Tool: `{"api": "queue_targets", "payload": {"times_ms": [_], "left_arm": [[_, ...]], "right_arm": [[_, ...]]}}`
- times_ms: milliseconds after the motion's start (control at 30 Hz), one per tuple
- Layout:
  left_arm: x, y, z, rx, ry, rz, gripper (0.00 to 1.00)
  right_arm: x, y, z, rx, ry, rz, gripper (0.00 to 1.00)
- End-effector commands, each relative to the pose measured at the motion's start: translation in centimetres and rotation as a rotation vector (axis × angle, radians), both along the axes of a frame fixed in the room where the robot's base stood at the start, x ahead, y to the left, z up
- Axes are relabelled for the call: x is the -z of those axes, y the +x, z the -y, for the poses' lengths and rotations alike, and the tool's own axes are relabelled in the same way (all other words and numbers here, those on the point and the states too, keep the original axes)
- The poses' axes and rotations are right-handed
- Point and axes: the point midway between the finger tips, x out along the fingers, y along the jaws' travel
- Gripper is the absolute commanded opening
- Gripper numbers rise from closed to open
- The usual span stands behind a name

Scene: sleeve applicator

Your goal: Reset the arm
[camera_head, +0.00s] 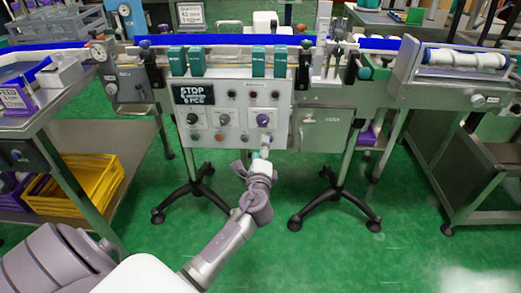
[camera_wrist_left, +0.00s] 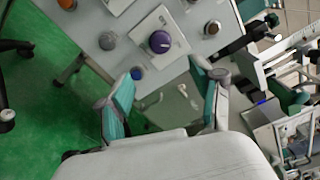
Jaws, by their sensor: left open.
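My left arm reaches in from the lower left in the head view. Its gripper (camera_head: 264,154) is at the lower right edge of the control panel (camera_head: 243,118), below the purple knob (camera_head: 263,120). In the left wrist view the two teal-padded fingers of this gripper (camera_wrist_left: 163,90) are spread apart with nothing between them. The purple knob (camera_wrist_left: 160,42) shows beyond the fingertips, apart from them. My right gripper is not in view.
The panel carries a display reading "STOP" (camera_head: 193,94) and several other knobs. A conveyor (camera_head: 230,40) runs behind it. A left table (camera_head: 20,125) with a yellow crate (camera_head: 95,190) below and a right cabinet (camera_head: 450,160) flank it. Black stand legs (camera_head: 185,190) spread over the green floor.

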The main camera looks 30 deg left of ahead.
Motion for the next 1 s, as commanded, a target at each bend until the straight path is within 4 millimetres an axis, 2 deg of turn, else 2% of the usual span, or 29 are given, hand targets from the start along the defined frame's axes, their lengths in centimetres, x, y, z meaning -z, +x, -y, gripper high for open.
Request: {"api": "queue_targets", "payload": {"times_ms": [367, 467, 567, 667, 700, 800, 900, 1000], "left_arm": [[0.1, 0.0, 0.0, 0.000, -0.004, -0.001, 0.66], [1.6, -0.8, 0.1, -0.007, -0.071, -0.013, 0.66], [5.5, -3.1, 0.6, -0.037, -0.254, -0.047, 0.66], [11.1, -7.0, 1.9, -0.102, -0.528, -0.106, 0.66], [13.4, -8.9, 2.7, -0.140, -0.645, -0.136, 0.66], [18.3, -13.7, 5.1, -0.246, -0.910, -0.211, 0.66], [21.6, -17.8, 7.4, -0.347, -1.107, -0.276, 0.66], [23.7, -21.2, 9.5, -0.437, -1.251, -0.334, 0.66]], "right_arm": [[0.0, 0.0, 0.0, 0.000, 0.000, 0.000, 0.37], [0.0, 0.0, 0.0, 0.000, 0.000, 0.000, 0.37], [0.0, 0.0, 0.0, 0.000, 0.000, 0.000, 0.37], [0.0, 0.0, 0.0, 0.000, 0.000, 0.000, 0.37], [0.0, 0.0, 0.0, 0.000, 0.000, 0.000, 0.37], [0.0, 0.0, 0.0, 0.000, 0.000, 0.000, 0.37], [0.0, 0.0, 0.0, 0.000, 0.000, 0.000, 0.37], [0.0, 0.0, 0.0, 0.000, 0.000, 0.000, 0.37]]}}
